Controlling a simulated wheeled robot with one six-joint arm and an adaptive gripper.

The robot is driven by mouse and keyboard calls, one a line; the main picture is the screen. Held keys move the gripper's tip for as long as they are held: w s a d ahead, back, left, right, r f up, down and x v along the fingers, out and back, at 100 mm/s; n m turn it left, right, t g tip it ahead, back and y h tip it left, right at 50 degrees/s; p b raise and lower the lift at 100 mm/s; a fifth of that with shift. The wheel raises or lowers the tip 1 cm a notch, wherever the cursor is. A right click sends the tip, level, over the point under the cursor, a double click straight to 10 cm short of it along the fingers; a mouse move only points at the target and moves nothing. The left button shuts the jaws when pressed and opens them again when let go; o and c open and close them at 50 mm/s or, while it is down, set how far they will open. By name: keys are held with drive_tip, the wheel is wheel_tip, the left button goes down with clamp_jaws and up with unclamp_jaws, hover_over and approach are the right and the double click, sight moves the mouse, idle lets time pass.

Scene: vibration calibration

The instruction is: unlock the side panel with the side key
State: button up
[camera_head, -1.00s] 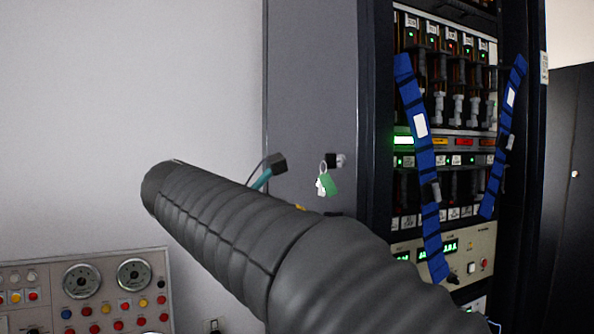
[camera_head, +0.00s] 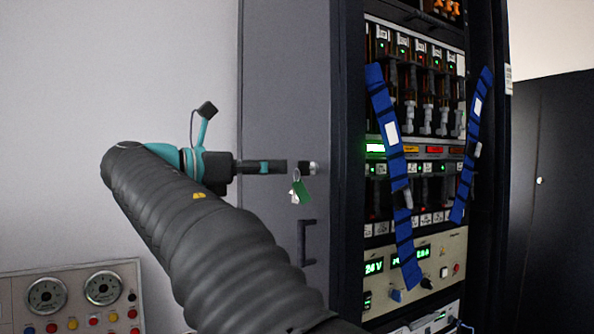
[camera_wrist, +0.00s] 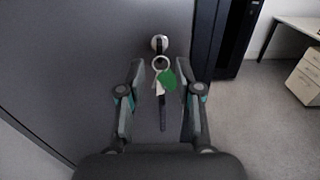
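The side key (camera_head: 307,168) sits in the lock of the grey side panel (camera_head: 285,90), with a ring, a green tag (camera_head: 301,191) and small loose keys hanging from it. In the wrist view the key's head (camera_wrist: 159,43) lies just beyond the fingertips. The ring and green tag (camera_wrist: 168,80) hang between the fingers. My gripper (camera_head: 282,167) points at the key from the left, a small gap short of it. In the wrist view my gripper (camera_wrist: 161,68) is open, one finger on each side of the ring, and it holds nothing.
A dark handle (camera_head: 305,243) is on the panel below the lock. The open rack front (camera_head: 420,120) with blue straps (camera_head: 389,130) stands to the right. A control panel with gauges (camera_head: 75,300) is at the lower left. A desk (camera_wrist: 303,28) stands further off.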

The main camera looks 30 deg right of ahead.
sight(298, 166)
drive_tip(key=shift+w+d, duration=0.1)
drive_tip(key=shift+d, duration=3)
clamp_jaws()
